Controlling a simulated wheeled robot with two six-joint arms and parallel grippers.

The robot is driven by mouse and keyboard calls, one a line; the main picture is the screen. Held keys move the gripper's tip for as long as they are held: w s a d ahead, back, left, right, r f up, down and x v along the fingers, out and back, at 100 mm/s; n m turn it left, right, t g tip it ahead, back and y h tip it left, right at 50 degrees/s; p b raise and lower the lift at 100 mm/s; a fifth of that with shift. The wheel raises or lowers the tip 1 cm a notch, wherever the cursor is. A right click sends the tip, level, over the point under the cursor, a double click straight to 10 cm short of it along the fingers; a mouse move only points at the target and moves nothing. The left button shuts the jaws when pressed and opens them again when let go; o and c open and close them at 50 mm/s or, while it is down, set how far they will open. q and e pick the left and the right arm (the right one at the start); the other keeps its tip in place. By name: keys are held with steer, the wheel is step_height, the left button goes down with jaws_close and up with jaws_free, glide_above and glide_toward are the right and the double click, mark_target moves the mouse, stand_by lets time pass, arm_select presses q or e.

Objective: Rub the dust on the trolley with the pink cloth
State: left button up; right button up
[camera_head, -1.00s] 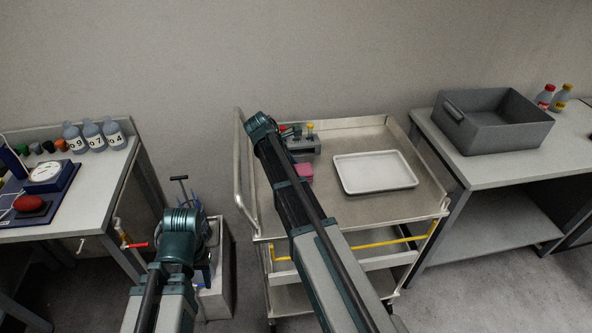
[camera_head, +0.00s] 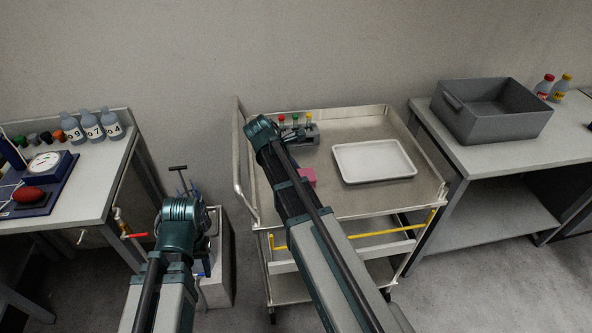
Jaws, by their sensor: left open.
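The trolley (camera_head: 350,205) is a pale metal cart with a raised rim and a yellow bar in front. The pink cloth (camera_head: 308,175) lies on its top, left of the white tray, partly covered by my right arm. I cannot make out the dust. My left gripper (camera_head: 193,222) is at the lower left, mostly hidden by its wrist, open and apart from the trolley and cloth.
A white tray (camera_head: 374,162) and a rack (camera_head: 310,136) with coloured tops stand on the trolley. A grey bin (camera_head: 490,108) is on the right table. The left bench (camera_head: 97,172) holds bottles and instruments. A pale stand (camera_head: 221,262) is beside my left arm.

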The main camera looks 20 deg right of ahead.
mark_target(300, 165)
steer(key=shift+s+d, duration=0.15)
steer(key=shift+s, duration=0.55)
steer(key=shift+w+d, duration=0.1)
steer(key=shift+w, duration=0.1)
steer(key=shift+w+d, duration=0.2)
steer(key=shift+w, duration=1.5)
steer(key=shift+w+d+f, duration=0.1)
steer(key=shift+w+d, duration=0.1)
steer(key=shift+w, duration=0.6)
steer(key=shift+w+d+r, duration=0.1)
steer(key=shift+w+d, duration=0.1)
steer(key=shift+w, duration=0.65)
steer(key=shift+w+d+f, duration=0.1)
steer(key=shift+w+d, duration=0.1)
steer(key=shift+w, duration=0.6)
steer(key=shift+s+a, duration=0.25)
steer(key=shift+s, duration=0.75)
steer(key=shift+s+a, duration=0.25)
steer(key=shift+s, duration=0.75)
